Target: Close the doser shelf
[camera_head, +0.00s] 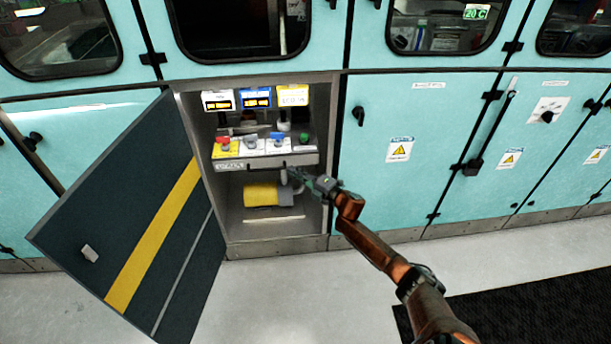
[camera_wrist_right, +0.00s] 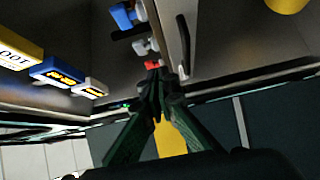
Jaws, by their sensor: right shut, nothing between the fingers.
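The doser shelf (camera_head: 243,164) is a grey tray with coloured knobs on white and yellow plates, inside the open cabinet (camera_head: 284,228). Its knobs also show in the right wrist view, with the shelf's metal front (camera_wrist_right: 174,38) beside them. How far the shelf stands out is hard to tell. My right gripper (camera_head: 287,177) is at the right part of the shelf's front, just below its edge. In the right wrist view my right gripper (camera_wrist_right: 162,84) is shut and empty, its tips close to the shelf front. Contact cannot be made out. My left gripper is not in view.
The dark cabinet door (camera_head: 140,215) with a yellow stripe hangs open to the left. Three small display units (camera_head: 256,98) sit above the shelf. A yellow cylinder (camera_head: 262,194) lies below it. The floor in front is clear, with a black mat (camera_head: 530,310) at right.

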